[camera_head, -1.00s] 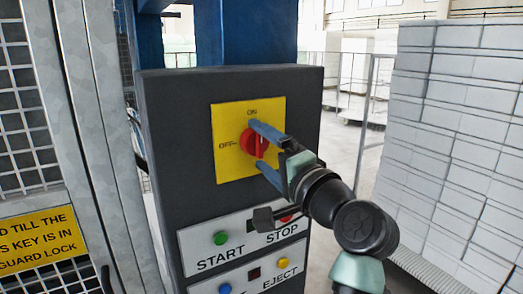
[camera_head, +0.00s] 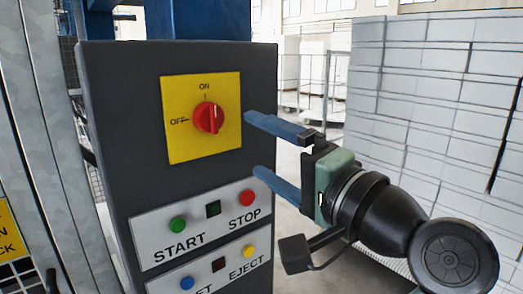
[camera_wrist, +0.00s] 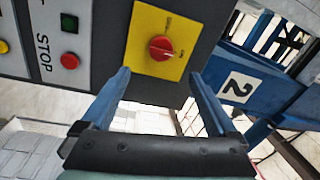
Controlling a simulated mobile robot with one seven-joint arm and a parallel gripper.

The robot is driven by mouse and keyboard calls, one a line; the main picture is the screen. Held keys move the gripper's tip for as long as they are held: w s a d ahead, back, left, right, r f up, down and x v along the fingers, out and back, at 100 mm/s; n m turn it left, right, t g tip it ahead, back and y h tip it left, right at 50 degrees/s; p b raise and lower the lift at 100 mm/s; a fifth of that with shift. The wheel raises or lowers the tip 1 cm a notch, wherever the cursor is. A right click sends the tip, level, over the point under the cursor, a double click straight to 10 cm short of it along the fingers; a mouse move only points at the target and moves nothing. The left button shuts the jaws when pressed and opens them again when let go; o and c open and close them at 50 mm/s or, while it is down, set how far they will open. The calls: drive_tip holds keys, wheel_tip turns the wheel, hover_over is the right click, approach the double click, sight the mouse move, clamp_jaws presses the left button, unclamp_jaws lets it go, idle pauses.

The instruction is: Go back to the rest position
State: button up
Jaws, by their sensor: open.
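My gripper (camera_head: 262,146) is open and empty, its two blue fingers pointing left towards the dark control box. It is to the right of the red rotary switch (camera_head: 208,118) and apart from it. The switch sits on a yellow plate (camera_head: 182,145) marked ON and OFF, and its white mark points up towards ON. In the wrist view the red switch (camera_wrist: 161,48) shows beyond and between the fingertips (camera_wrist: 160,73), with clear space between.
The dark control box (camera_head: 120,100) carries a green START button (camera_head: 178,224), a red STOP button (camera_head: 248,198), a blue button (camera_head: 187,283) and a yellow EJECT button (camera_head: 249,251). Stacked pale blocks (camera_head: 430,100) stand at right. A metal guard frame (camera_head: 45,130) is at left.

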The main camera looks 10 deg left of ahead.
drive_tip(key=s+d+r+n+t+h+b, duration=0.1)
drive_tip(key=s+d+r+n+t+h, duration=0.1)
drive_tip(key=s+d+r+t+h, duration=0.2)
drive_tip(key=s+d+r+n+t+h+b, duration=0.2)
drive_tip(key=s+r+t+h, duration=0.5)
drive_tip(key=t+h, duration=0.4)
drive_tip(key=s+d+n, duration=0.1)
drive_tip(key=d, duration=0.1)
drive_tip(key=shift+s+d+r+t, duration=0.25)
drive_tip(key=shift+s+d+t, duration=0.05)
drive_tip(key=shift+s+d, duration=0.1)
